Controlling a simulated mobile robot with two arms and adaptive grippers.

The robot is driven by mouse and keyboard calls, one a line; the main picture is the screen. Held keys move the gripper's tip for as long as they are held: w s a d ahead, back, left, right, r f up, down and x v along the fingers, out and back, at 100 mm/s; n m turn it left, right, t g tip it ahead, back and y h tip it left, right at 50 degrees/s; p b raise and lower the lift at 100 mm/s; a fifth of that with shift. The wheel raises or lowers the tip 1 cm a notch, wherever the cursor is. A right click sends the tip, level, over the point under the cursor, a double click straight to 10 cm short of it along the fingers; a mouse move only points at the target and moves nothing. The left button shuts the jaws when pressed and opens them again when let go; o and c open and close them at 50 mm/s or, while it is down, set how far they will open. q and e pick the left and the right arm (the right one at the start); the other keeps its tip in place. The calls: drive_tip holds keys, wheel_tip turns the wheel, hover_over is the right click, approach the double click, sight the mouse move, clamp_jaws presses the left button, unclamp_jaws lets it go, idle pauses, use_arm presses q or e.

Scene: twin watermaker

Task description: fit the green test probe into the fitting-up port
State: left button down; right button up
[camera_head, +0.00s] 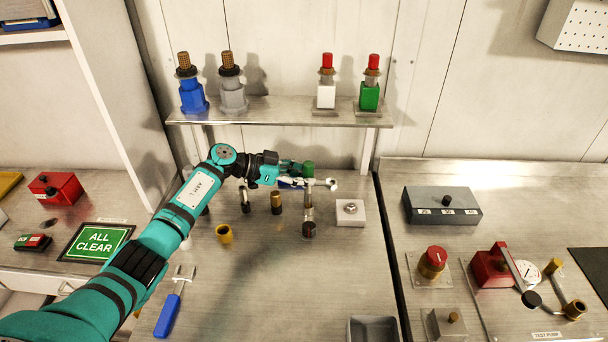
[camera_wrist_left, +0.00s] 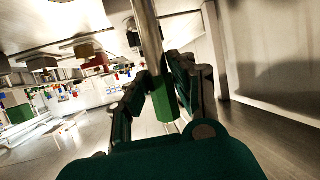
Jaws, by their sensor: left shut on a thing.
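My left gripper (camera_head: 296,171) reaches in over the middle bench. In the left wrist view its fingers (camera_wrist_left: 164,86) are shut on the green grip of a test probe (camera_wrist_left: 162,100), with a bare metal shaft running out beyond the fingers. In the head view the green end of the probe (camera_head: 308,168) shows at the fingertips, above the bench. Which part is the fitting-up port I cannot tell for sure; a pale block with a metal fitting on top (camera_head: 350,212) stands just right of and below the gripper, apart from the probe. My right gripper is not in view.
Several upright fittings, including a dark brass-topped one (camera_head: 277,203), stand close below the gripper. A shelf (camera_head: 280,112) with blue, grey, white and green devices is behind. The front middle bench is mostly clear.

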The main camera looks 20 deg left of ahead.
use_arm(q)
drive_tip(key=shift+f, duration=0.55)
drive_tip(key=c, duration=1)
unclamp_jaws()
drive_tip(key=shift+c, duration=0.2)
drive_tip(key=shift+a, duration=0.1)
drive_tip(key=v, duration=1.2)
